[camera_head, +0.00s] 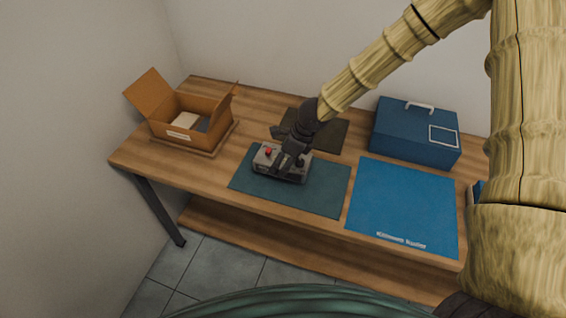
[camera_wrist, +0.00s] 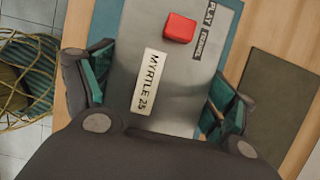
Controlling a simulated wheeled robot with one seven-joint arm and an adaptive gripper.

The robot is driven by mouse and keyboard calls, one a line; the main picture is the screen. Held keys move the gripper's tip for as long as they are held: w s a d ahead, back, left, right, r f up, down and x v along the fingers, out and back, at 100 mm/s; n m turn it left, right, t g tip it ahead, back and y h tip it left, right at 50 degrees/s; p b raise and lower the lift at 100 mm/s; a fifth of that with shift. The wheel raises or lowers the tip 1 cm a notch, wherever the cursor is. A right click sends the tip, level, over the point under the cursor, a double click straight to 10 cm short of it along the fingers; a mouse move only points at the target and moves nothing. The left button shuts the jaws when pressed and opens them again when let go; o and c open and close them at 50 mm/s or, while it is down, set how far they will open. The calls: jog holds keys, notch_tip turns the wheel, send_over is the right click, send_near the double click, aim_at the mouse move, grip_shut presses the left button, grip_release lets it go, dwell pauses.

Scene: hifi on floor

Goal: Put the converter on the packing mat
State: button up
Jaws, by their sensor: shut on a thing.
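A grey metal box with a red button and a "MYRTLE 25" label, likely the converter (camera_head: 266,161), is over the dark teal mat (camera_head: 325,191) in the middle of the table; I cannot tell whether it rests on it or is just above. In the wrist view the grey box (camera_wrist: 177,75) sits between the two fingers. My gripper (camera_head: 290,158) comes down from above and is shut on the box; it also shows in the wrist view (camera_wrist: 155,95). Which mat is the packing mat is not clear; a bright blue mat (camera_head: 403,205) with white lettering lies to the right.
An open cardboard box (camera_head: 184,134) with something pale inside stands at the left. A dark olive mat (camera_head: 328,135) lies behind the gripper. A blue case (camera_head: 414,133) with a handle stands at the back right. The bright blue mat is clear.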

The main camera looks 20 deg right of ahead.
jog(key=shift+w+f+b, duration=0.1)
jog(key=shift+f+b, duration=0.3)
jog(key=shift+f, duration=1.3)
jog(key=shift+f, duration=0.15)
jog(key=o, duration=1.6)
jog(key=shift+o, duration=0.2)
jog(key=shift+d+r, duration=0.15)
jog(key=shift+r, duration=0.35)
jog(key=shift+p+v, duration=0.45)
jog(key=shift+v, duration=5.15)
